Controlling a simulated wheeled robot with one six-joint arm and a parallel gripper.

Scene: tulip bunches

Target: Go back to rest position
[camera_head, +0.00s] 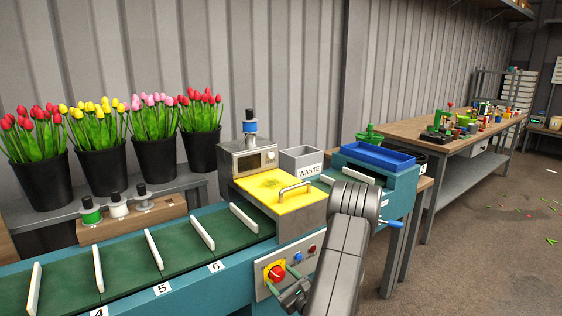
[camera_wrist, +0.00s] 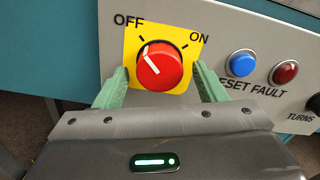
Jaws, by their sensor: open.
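My gripper (camera_wrist: 160,86) is open in the wrist view, with its two green fingers on either side of a red rotary knob (camera_wrist: 161,67) on a yellow plate. The knob's white mark points up and left, toward OFF. I cannot tell whether the fingers touch the knob. In the head view my grey arm reaches down in front of the machine, and my gripper (camera_head: 291,294) is low beside the same knob (camera_head: 276,273), near the control panel (camera_head: 296,262).
A blue button (camera_wrist: 242,63) and a red lamp or button (camera_wrist: 285,72) sit right of the knob. The green conveyor (camera_head: 130,262) with white dividers runs left. A yellow hood (camera_head: 268,188), a WASTE bin (camera_head: 301,160) and a blue tray (camera_head: 374,157) stand behind. Open floor (camera_head: 480,245) lies right.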

